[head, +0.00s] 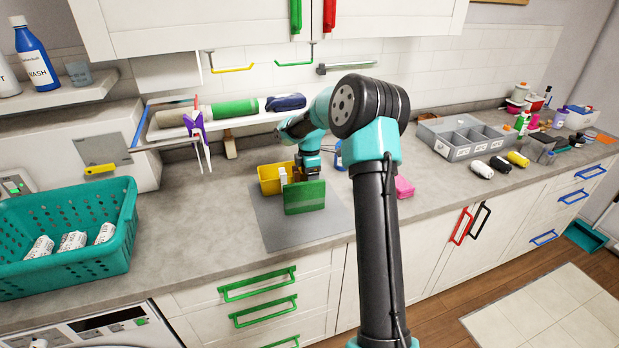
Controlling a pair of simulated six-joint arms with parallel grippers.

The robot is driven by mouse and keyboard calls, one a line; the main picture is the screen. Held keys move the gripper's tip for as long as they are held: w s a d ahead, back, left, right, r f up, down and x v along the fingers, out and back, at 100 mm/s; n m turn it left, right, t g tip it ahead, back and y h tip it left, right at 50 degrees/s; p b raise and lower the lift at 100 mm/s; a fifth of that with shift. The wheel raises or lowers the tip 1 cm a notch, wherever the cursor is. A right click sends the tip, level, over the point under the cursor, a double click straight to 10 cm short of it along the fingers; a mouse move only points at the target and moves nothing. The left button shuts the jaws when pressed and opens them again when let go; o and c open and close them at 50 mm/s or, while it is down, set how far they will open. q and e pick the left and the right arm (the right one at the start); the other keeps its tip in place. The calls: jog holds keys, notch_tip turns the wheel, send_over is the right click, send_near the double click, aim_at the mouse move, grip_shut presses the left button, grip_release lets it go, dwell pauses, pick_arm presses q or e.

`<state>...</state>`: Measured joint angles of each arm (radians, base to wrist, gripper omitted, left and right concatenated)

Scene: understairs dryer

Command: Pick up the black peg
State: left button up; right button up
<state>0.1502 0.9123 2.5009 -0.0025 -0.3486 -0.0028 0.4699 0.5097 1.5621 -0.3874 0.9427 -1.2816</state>
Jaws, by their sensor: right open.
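I cannot make out a black peg in the head view. My right gripper (308,168) points down over the grey mat (272,228) on the counter, just behind a green box (305,197). The box hides its fingertips, and it looks empty as far as I can see. A yellow bin (268,180) stands beside it to the left, partly behind the green box. My right arm covers part of the counter and wall behind it. My left gripper is not in view.
A teal basket (70,235) with white rolled items stands at the left. A grey divided tray (462,150), a pink block (404,187) and several small rolls lie to the right. A wall shelf (235,122) hangs behind. The counter between basket and mat is clear.

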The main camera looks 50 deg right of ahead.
jog(key=shift+c, duration=0.3)
jog(key=c, duration=0.9)
jog(key=shift+c, duration=0.2)
notch_tip(320, 180, up, 9)
jog(key=shift+r, duration=0.5)
